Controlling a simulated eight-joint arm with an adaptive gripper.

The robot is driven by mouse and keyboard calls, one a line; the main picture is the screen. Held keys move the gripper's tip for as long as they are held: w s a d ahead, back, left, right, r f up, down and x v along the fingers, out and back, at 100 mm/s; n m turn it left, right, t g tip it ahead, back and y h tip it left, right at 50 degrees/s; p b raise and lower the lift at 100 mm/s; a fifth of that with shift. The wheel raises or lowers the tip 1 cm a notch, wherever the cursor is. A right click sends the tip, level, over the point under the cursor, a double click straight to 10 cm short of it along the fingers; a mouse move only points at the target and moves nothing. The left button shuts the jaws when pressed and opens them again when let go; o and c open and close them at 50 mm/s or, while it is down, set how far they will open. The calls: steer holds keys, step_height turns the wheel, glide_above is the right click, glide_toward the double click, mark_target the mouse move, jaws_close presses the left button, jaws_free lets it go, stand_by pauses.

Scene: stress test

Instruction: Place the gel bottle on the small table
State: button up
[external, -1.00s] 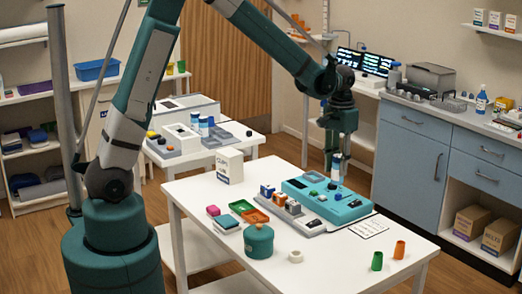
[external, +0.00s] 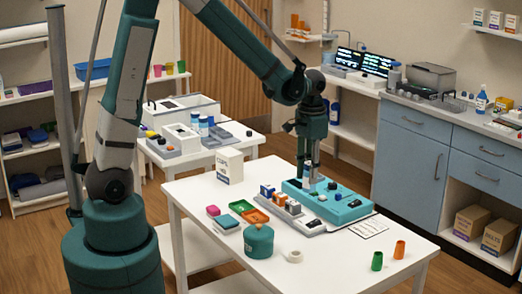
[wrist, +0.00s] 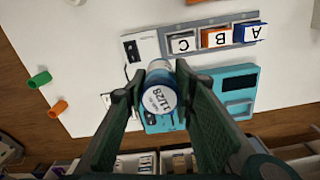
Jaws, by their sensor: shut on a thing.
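My gripper (external: 308,168) is shut on a small bottle (wrist: 159,98) with a round white top marked "11/28". In the external view the bottle (external: 308,180) is mostly hidden between the fingers, over the left part of the teal device; any gap beneath it is hard to judge. In the wrist view both fingers of my gripper (wrist: 160,78) close around it from the sides.
The teal device (external: 350,211) lies on the white front table (external: 330,262), beside a grey tray of lettered blocks (wrist: 248,31). A white box (external: 229,165) stands at the table's back left.

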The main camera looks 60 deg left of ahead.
steer(key=s+a+f+m, duration=0.1)
steer(key=s+f+m, duration=0.1)
steer(key=s, duration=1.2)
steer(key=shift+s+a+m, duration=0.15)
steer(key=shift+a+m, duration=0.25)
steer(key=shift+m, duration=0.1)
steer(key=shift+f+b, duration=0.7)
steer(key=shift+f, duration=2.25)
steer(key=shift+f+b, duration=0.4)
steer(key=shift+f, duration=1.65)
steer(key=shift+f, duration=0.2)
steer(key=o, duration=0.9)
steer(key=shift+o, duration=0.2)
steer(key=shift+r, duration=0.2)
